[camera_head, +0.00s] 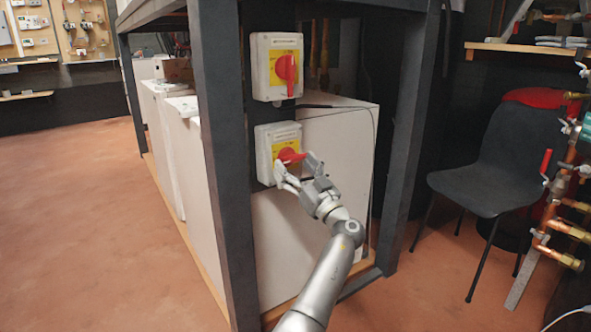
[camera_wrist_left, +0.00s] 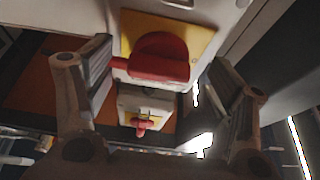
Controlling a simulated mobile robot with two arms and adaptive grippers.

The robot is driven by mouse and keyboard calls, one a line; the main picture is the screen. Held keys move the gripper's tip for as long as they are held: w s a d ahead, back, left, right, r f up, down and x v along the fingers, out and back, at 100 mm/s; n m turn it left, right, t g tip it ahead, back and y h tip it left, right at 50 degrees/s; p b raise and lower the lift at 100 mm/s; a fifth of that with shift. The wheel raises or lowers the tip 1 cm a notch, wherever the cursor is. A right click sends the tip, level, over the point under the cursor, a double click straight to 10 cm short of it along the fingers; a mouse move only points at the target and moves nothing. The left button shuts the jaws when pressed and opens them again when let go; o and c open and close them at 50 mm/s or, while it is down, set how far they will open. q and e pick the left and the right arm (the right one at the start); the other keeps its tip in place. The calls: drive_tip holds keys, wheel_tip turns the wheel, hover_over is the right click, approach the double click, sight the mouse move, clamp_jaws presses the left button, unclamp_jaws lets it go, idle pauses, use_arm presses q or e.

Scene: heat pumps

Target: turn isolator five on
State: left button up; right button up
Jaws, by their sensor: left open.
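The lower isolator (camera_head: 271,142) is a white box with a yellow plate and a red knob (camera_head: 290,156) turned roughly sideways. The upper isolator (camera_head: 276,45) is similar, with its red knob (camera_head: 287,69) upright. The labels are too small to read, so I cannot tell which is number five. My left gripper (camera_head: 298,168) is open at the lower isolator, its fingers around its knob. In the left wrist view that red knob (camera_wrist_left: 158,58) lies between the spread fingers (camera_wrist_left: 165,82), nearer the left one; contact is unclear. My right gripper is not in view.
A dark frame post (camera_head: 221,150) stands just left of the isolators and another (camera_head: 408,130) to the right. A white cabinet (camera_head: 335,150) is behind the gripper. A dark chair (camera_head: 492,165) and copper pipework (camera_head: 560,200) are at the right. Open floor (camera_head: 90,210) lies left.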

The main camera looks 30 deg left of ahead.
use_arm(q)
drive_tip(key=shift+r, duration=0.1)
drive_tip(key=c, duration=1)
